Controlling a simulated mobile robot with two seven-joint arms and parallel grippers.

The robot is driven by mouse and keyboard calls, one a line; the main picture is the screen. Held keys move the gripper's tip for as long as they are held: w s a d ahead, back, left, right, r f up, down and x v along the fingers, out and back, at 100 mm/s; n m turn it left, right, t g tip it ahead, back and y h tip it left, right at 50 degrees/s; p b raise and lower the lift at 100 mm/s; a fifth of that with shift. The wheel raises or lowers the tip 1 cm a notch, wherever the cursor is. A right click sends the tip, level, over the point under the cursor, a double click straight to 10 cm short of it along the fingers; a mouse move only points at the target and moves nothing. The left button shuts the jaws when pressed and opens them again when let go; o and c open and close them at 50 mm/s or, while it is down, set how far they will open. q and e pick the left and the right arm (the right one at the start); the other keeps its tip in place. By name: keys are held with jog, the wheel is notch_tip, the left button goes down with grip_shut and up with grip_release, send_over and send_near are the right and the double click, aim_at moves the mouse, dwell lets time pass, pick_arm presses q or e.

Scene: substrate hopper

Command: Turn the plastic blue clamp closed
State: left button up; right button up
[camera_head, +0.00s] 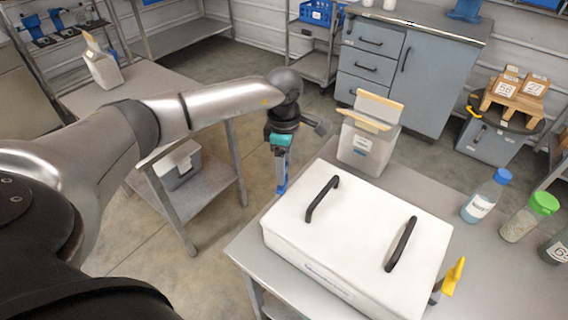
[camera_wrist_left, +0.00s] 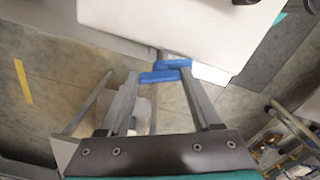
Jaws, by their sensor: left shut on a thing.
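The blue clamp (camera_head: 281,188) shows as a narrow upright strip at the left side of the white hopper box (camera_head: 350,225). In the left wrist view, the blue clamp (camera_wrist_left: 166,76) lies across the tips of my left gripper (camera_wrist_left: 162,84), close to the box's edge (camera_wrist_left: 190,30). My left gripper (camera_head: 281,165) points down and is shut on the clamp. Where the clamp meets the box is hard to make out. My right gripper is in neither view.
The box stands on a grey table (camera_head: 490,265) with two black handles on its lid. A yellow clamp (camera_head: 454,276) sits at its right side. A white container (camera_head: 367,145) stands behind it; bottles (camera_head: 485,197) stand to the right. Another table (camera_head: 150,100) is at left.

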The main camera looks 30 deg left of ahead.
pick_arm(q)
jog(key=n+p, duration=0.1)
jog(key=n, duration=0.5)
jog(key=shift+r+n, duration=0.15)
jog(key=shift+n, duration=0.15)
jog(key=n+p, duration=0.2)
jog(key=n, duration=0.4)
jog(key=shift+n, duration=0.3)
jog(key=o, duration=1.4)
notch_tip(320, 180, up, 15)
jog(key=shift+r+p, duration=0.1)
jog(key=shift+p, duration=0.4)
